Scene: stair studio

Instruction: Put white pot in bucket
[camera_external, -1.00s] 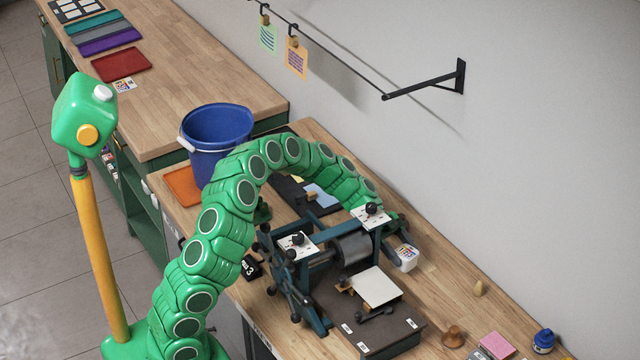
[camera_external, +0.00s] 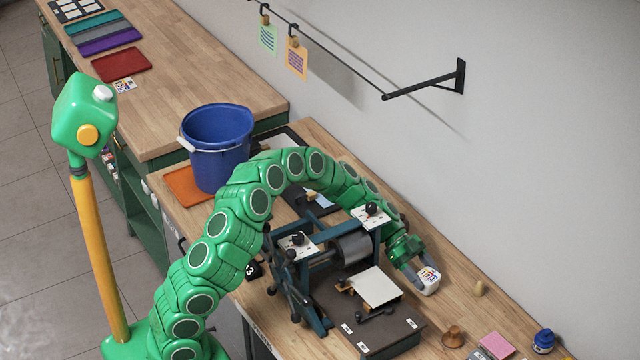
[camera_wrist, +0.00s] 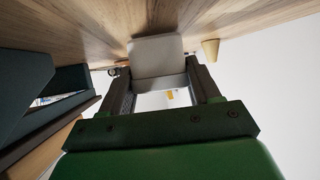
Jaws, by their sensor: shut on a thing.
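The white pot (camera_external: 429,280) is a small white container with a coloured print. It is at the right of the press, near the wall side of the wooden bench. My gripper (camera_external: 419,279) is shut on it, with a finger on each side; in the wrist view the pot (camera_wrist: 155,52) shows between the two fingers (camera_wrist: 165,85). The pot looks tilted, and I cannot tell whether it touches the bench. The blue bucket (camera_external: 216,140) stands upright on the bench at the back left, away from the gripper. Its inside floor is hidden.
The printing press (camera_external: 345,250) stands between the pot and the bucket, with my arm arched over it. An orange tray (camera_external: 187,185) lies by the bucket. A wooden knob (camera_external: 480,288), a pink block (camera_external: 497,344) and a blue bottle (camera_external: 544,340) are at the front right. The wall is close.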

